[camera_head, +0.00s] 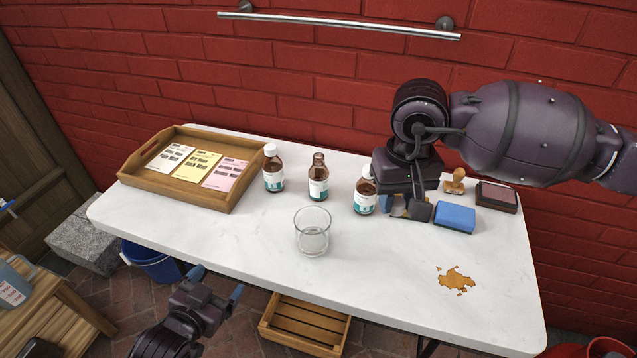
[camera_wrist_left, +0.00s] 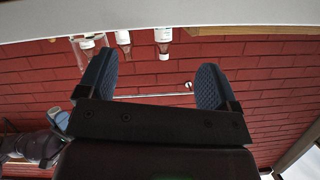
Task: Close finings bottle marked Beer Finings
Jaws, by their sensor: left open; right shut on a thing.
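Three brown bottles with white and teal labels stand upright on the table. The left bottle (camera_head: 273,170) and the right bottle (camera_head: 365,193) have white caps. The middle bottle (camera_head: 318,178) shows a bare brown neck without a white cap. The label print is too small to read, so I cannot tell which says Beer Finings. My right gripper (camera_head: 406,207) is low over the table, just right of the right bottle, shut on a small yellowish thing I cannot identify. My left gripper (camera_head: 216,279) is open and empty in front of the table; its fingers (camera_wrist_left: 155,85) also show apart in the left wrist view.
A glass (camera_head: 312,238) with some clear liquid stands in front of the middle bottle. A wooden tray (camera_head: 228,198) with cards is at the left. A blue sponge (camera_head: 455,218), a stamp (camera_head: 455,181) and an ink pad (camera_head: 497,197) are at the right. A brown spill (camera_head: 456,280) lies front right.

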